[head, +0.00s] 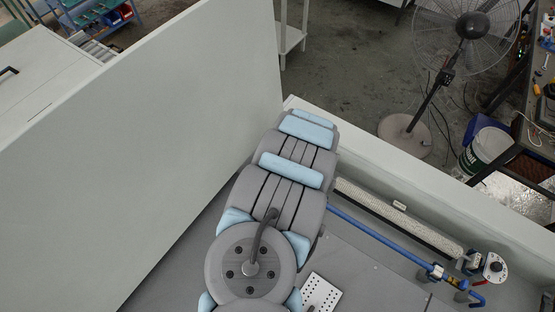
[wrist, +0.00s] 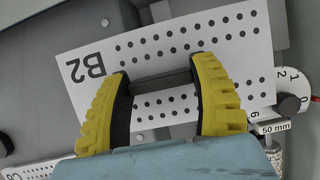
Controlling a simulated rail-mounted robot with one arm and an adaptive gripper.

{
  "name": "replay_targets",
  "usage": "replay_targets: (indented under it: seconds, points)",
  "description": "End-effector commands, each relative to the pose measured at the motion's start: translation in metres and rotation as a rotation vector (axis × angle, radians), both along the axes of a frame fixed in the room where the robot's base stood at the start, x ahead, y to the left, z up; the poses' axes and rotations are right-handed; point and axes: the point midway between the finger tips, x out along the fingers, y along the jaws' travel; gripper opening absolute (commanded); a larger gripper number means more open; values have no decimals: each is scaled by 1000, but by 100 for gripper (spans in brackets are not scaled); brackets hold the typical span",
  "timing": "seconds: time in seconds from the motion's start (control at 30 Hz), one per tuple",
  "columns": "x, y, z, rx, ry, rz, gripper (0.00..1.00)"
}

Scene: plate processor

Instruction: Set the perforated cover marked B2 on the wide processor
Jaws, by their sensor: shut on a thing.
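The perforated cover marked B2 (wrist: 85,67) is a white plate with rows of dark holes, lying across the middle of the wrist view. My gripper (wrist: 161,80), with yellow and black fingers, is shut on the dark bar-like handle in the middle of this cover. Grey surfaces show beneath the cover; whether it touches them I cannot tell. A white dial with numbers (wrist: 291,103) and a 50 mm label (wrist: 275,128) are at the right. I cannot tell which part is the wide processor. In the head view my arm hides the gripper.
A small perforated white plate (head: 319,293) shows beside my arm in the head view. A blue pipe (head: 375,236), a long pale strip (head: 400,218) and a dial (head: 494,267) lie to the right. A tall pale panel (head: 200,110) stands left.

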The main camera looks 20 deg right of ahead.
Motion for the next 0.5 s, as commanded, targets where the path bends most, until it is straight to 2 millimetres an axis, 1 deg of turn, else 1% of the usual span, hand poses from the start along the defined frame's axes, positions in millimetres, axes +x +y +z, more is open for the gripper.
replay_targets:
  seconds: [0.03,0.13,0.2,0.5]
  points:
    - [3,-3,-5,-1,-1,0,22]
    - [7,-6,-8,-2,0,1,22]
    - [14,-9,-14,0,-3,-1,22]
    - [33,-21,-23,-1,-3,1,22]
